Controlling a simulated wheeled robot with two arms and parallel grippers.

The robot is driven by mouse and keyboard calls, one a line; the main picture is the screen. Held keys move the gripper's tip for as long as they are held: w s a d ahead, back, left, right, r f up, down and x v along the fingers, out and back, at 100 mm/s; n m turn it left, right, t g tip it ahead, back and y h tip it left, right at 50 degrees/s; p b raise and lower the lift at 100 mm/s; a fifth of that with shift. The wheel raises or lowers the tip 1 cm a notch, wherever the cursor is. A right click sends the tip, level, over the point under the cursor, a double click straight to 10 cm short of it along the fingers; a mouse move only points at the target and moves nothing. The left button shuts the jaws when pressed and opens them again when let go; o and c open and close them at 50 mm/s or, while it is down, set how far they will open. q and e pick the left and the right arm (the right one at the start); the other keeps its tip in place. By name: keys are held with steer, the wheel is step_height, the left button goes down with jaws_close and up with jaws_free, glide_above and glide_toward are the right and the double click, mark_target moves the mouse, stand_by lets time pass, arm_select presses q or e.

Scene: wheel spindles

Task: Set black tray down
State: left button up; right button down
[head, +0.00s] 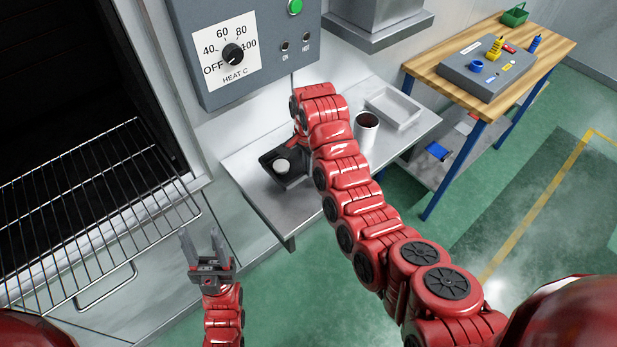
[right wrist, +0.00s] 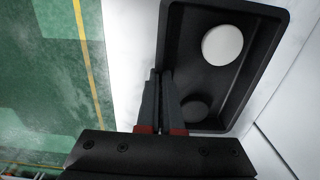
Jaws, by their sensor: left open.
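The black tray (head: 291,180) is over the left part of the steel table, level or nearly so; I cannot tell whether it touches the tabletop. A white round piece (head: 282,165) lies in it. In the right wrist view the tray (right wrist: 186,50) holds the white disc (right wrist: 222,45) and a dark round piece (right wrist: 194,109). My right gripper (right wrist: 160,78) has its fingers close together on the tray's side wall; in the head view the arm mostly hides it. My left gripper (head: 200,237) is open and empty, in front of the oven rack.
The steel table (head: 240,168) also bears a dark-filled cup (head: 366,132) and a light metal tray (head: 395,107). An oven with a wire rack (head: 90,205) stands at left, its heat control panel (head: 235,60) above. A wooden workbench (head: 545,50) stands at the back right.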

steer(key=shift+f+p, duration=0.4)
steer(key=shift+p, duration=0.6)
step_height(320, 180, down, 2)
steer(key=shift+f+p, duration=0.1)
steer(key=shift+p, duration=0.5)
steer(key=shift+f, duration=0.25)
steer(key=shift+f, duration=0.1)
steer(key=shift+f+b, duration=0.2)
steer(key=shift+b, duration=0.15)
steer(key=c, duration=1.1)
jaws_free()
steer(key=shift+r, duration=0.1)
